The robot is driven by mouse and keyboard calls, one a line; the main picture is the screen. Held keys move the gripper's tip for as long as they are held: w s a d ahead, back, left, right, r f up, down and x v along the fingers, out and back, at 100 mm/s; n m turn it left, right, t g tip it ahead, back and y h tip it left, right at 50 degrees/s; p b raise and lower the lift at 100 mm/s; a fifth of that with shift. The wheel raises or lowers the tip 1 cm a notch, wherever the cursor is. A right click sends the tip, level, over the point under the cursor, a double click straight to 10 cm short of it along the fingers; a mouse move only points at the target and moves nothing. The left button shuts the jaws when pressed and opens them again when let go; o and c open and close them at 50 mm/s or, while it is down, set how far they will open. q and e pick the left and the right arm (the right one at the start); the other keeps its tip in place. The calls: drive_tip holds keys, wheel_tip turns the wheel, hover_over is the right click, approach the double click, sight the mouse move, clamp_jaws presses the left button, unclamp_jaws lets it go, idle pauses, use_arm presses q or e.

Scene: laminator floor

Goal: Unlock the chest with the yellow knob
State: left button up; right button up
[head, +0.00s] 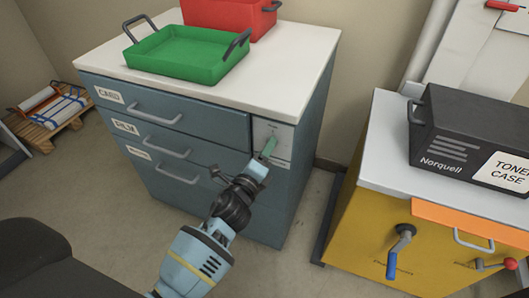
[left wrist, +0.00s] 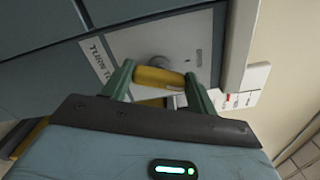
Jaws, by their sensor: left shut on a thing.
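The blue-grey chest of drawers (head: 224,125) stands at the centre of the head view, with a pale lock plate (head: 284,139) at the upper right of its front. My left gripper (head: 269,148) reaches up to this plate. In the left wrist view the yellow knob (left wrist: 158,76) lies between the green fingers of my left gripper (left wrist: 160,72), which is shut on it. In the head view the gripper hides the knob. My right gripper is not in view.
A green tray (head: 177,66) and a red bin (head: 250,18) stand on the chest's white top. To the right, a yellow cabinet (head: 352,238) has a blue-handled crank (head: 392,263), a red-knobbed lever (head: 510,264) and a black toner case (head: 445,150) on top. A pallet (head: 40,135) lies far left.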

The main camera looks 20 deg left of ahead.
use_arm(q)
drive_tip(key=n, duration=0.4)
drive_tip(key=shift+f+n, duration=0.1)
drive_tip(key=shift+n, duration=0.3)
drive_tip(key=shift+o, duration=0.2)
drive_tip(key=o, duration=0.7)
drive_tip(key=shift+o, duration=1.3)
drive_tip(key=shift+s, duration=0.1)
